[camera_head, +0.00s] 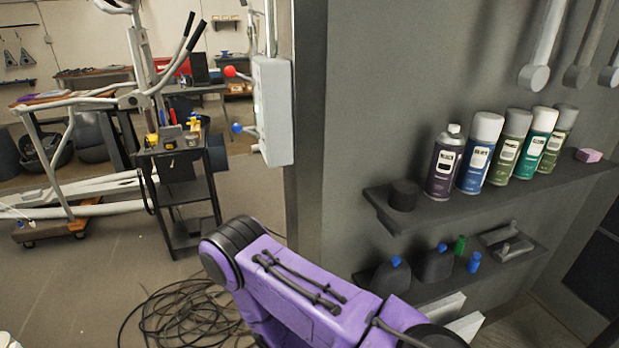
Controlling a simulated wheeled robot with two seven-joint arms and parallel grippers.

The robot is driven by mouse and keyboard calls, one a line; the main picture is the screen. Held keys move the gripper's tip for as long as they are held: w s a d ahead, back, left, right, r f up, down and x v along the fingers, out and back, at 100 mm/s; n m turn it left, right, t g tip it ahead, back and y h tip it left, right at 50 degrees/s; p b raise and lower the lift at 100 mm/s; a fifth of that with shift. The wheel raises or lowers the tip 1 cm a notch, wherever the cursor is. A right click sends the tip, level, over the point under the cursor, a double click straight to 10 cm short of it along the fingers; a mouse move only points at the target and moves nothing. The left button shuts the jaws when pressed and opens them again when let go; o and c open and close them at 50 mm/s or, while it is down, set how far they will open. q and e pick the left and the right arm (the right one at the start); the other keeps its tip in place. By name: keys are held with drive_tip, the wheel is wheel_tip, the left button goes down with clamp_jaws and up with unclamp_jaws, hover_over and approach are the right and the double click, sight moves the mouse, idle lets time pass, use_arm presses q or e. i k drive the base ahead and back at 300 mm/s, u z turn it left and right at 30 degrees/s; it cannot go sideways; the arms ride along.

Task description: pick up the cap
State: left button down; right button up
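A short black cylinder that looks like the cap (403,195) stands at the left end of the upper dark shelf (480,205). Just right of it stands a dark purple spray can (444,165), whose top shows a small light nozzle instead of a tall cap. The other spray cans beside it wear caps. Neither gripper is in view. A purple link of one of my arms crosses the bottom middle, below and left of the shelves.
The lower shelf (520,262) holds dark bottles with blue tops (391,277) and small green and blue items. A pink block (588,155) lies at the upper shelf's right end. A grey switch box (272,110), black cart (185,190) and coiled cable (180,318) are left.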

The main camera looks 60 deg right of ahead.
sight(404, 193)
drive_tip(key=u, duration=0.45)
drive_tip(key=k, duration=0.95)
drive_tip(key=z, duration=1.1)
